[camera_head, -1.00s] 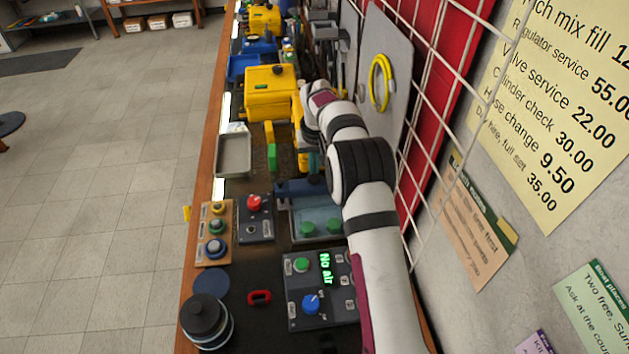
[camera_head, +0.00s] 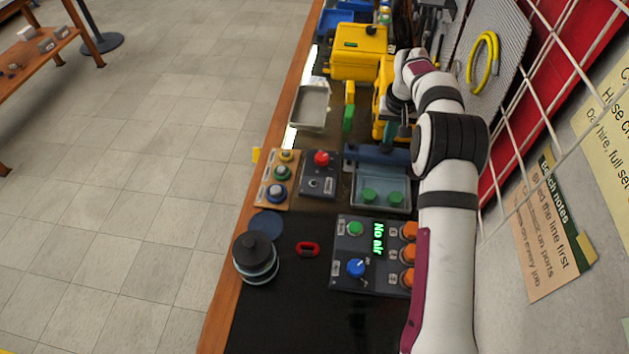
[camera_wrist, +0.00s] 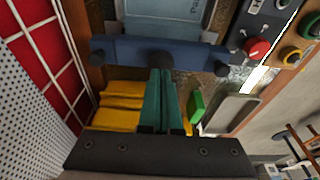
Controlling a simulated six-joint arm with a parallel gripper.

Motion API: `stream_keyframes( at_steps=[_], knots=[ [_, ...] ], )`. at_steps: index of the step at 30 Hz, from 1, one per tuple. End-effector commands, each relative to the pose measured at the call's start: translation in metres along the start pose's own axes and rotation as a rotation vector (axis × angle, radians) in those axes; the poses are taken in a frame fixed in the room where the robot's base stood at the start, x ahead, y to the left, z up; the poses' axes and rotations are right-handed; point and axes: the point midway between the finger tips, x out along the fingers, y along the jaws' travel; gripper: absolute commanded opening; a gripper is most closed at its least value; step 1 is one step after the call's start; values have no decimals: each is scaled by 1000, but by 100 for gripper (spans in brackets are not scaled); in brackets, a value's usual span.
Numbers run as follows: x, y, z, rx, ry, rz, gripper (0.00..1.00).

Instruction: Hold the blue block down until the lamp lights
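My gripper (camera_wrist: 162,72) has teal fingers that lie together with no visible gap or held object. The tips meet the bar's near edge in the wrist view, by the middle knob; I cannot tell whether they touch it. In the head view my arm partly hides the fingers. No lit lamp can be made out; a display reads "No air" (camera_head: 377,239).
A control panel (camera_head: 346,282) has green, blue and orange knobs. A red-button box (camera_head: 318,186) and a wooden button board (camera_head: 266,197) stand left of the tray. A green block (camera_head: 348,118), a metal tray (camera_head: 311,106) and a yellow case (camera_head: 358,60) lie beyond. A wire grid borders the right.

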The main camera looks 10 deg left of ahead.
Motion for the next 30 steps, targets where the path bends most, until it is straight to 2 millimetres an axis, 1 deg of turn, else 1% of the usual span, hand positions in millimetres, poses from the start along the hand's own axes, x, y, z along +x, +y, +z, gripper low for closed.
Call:
stream_keyframes(
  at_steps=[21,30],
  knots=[
    [25,0,6,1,-2,-1,0],
    [27,0,6,1,-3,-1,0]
  ],
)
